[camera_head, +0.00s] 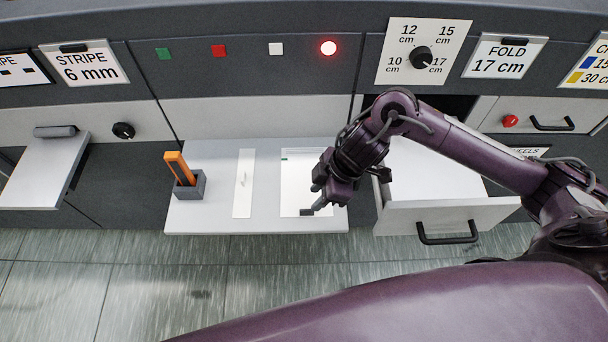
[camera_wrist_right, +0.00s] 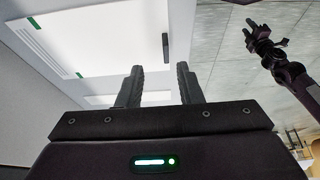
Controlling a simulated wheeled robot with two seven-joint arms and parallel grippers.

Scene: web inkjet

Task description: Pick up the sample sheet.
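The sample sheet seems to be the white sheet (camera_head: 298,178) on the light grey shelf (camera_head: 225,218). It has a green mark near its top left corner and a dark tab at its near edge. In the right wrist view a white sheet (camera_wrist_right: 100,35) with green marks and a dark bar at one edge lies beyond the fingers. My right gripper (camera_head: 315,200) is over the sheet's near right part and hides some of it. Its fingers (camera_wrist_right: 159,85) are apart with nothing between them. My left gripper (camera_wrist_right: 252,33) shows small in the right wrist view, away from the sheet; its opening is unclear.
A white strip (camera_head: 244,180) with a small handle lies left of the sheet. An orange tool (camera_head: 180,167) stands in a grey holder (camera_head: 190,186). An open drawer (camera_head: 450,212) juts out on the right. A panel with signs, a dial (camera_head: 421,57) and lit lamp (camera_head: 328,48) rises behind.

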